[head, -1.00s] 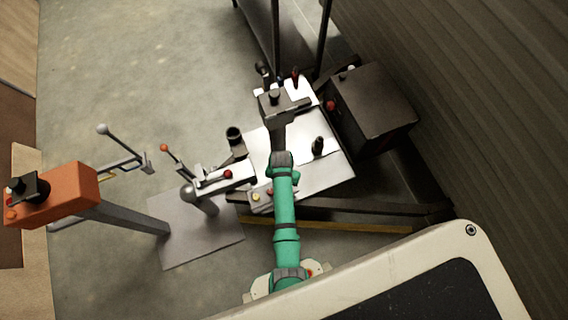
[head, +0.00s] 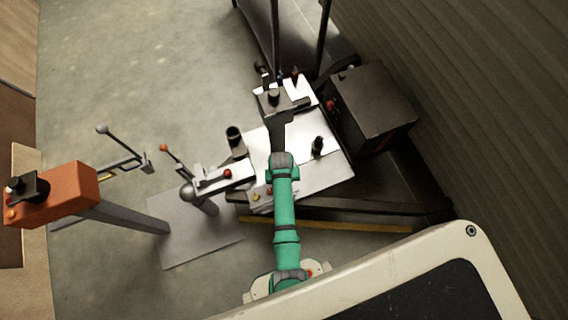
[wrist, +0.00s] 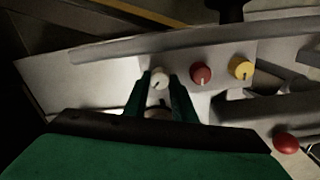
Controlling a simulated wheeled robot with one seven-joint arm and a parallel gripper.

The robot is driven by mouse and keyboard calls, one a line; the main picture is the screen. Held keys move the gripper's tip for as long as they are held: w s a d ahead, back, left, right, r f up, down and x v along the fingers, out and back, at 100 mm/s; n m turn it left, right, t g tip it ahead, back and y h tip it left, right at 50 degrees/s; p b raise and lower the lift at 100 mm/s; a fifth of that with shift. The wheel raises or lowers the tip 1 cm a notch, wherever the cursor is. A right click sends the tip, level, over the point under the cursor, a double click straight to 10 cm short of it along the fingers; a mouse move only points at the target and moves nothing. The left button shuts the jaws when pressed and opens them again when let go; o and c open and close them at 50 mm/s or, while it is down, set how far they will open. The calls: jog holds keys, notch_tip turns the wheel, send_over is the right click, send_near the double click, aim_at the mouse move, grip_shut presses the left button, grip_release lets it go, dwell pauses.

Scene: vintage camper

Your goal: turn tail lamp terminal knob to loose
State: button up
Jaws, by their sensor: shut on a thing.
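My gripper (wrist: 159,77) is in the wrist view, with its two green fingers shut on a small white knob (wrist: 160,82). The knob has a dark pointer mark and sits on a pale metal panel (wrist: 100,70). A red knob (wrist: 201,73) and a yellow knob (wrist: 240,68) stand in a row to its right. I cannot read labels, so the knob's name and setting cannot be told. In the head view the yellow knob (head: 256,197) shows beside my green arm; my arm hides the white knob and the gripper's fingertips.
A red ball (wrist: 286,143) is at the right of the wrist view. In the head view, a black box (head: 372,108) stands right of the metal plate (head: 325,175), and a dark upright post (head: 317,146) rises from it. An orange box (head: 60,192) on a post stands far left.

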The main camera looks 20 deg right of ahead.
jog(key=n, duration=0.5)
jog(key=shift+s+f, duration=0.1)
jog(key=shift+a+n, duration=0.15)
jog(key=shift+n, duration=1.45)
jog(key=shift+s+n, duration=0.15)
jog(key=shift+n, duration=0.15)
jog(key=o, duration=1.1)
jog(key=shift+c, duration=0.2)
